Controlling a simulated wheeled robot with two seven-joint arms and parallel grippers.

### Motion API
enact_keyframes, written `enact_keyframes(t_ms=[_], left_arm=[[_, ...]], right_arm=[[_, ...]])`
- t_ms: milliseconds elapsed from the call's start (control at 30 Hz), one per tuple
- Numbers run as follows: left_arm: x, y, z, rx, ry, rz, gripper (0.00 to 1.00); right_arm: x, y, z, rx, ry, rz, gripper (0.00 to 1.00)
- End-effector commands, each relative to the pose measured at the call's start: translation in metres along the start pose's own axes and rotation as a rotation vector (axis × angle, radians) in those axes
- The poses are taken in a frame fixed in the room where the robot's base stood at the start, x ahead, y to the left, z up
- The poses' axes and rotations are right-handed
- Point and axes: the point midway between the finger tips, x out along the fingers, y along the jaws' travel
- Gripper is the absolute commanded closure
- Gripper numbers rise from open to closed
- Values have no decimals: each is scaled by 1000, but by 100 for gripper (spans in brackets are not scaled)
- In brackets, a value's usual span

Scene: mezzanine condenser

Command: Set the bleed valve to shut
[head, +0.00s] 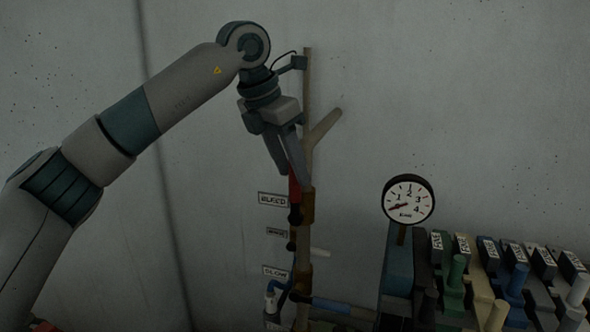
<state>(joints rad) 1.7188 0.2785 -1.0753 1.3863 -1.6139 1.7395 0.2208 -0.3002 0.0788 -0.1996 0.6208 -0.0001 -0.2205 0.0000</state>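The bleed valve is on the upright pipe, beside the BLEED label (272,199). Its brass-coloured body (308,205) sits on the pipe, and its red lever (294,187) points up, nearly along the pipe. My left gripper (293,174) comes down from above with its fingertips at the upper part of the red lever. The lever's top is partly hidden by the fingers. Whether the fingers press on the lever or only stand around it cannot be told. My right gripper is not in view.
Several coloured labelled levers (515,285) fill the lower right. A concrete wall is behind.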

Motion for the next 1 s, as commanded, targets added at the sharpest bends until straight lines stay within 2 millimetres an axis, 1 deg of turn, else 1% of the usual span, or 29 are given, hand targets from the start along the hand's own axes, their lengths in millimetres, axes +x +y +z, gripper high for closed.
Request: enact_keyframes(t_ms=[33,133,233,400,600,633,667,700,767,800,1000], left_arm=[[6,0,1,-1,2,-1,61],[17,0,0,0,2,-1,61],[24,0,0,0,1,0,61],[28,0,0,0,-1,1,61],[28,0,0,0,0,1,61],[28,0,0,0,0,1,64],[28,0,0,0,0,1,71],[28,0,0,0,0,1,80],[28,0,0,0,0,1,95],[28,0,0,0,0,0,100],[28,1,0,1,1,2,100]], right_arm=[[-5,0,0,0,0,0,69],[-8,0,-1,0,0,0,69],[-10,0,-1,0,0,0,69],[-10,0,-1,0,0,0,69],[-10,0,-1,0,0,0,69],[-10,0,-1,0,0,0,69],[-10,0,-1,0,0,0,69],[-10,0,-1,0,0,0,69],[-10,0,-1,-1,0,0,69],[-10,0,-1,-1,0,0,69],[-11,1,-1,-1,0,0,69]])
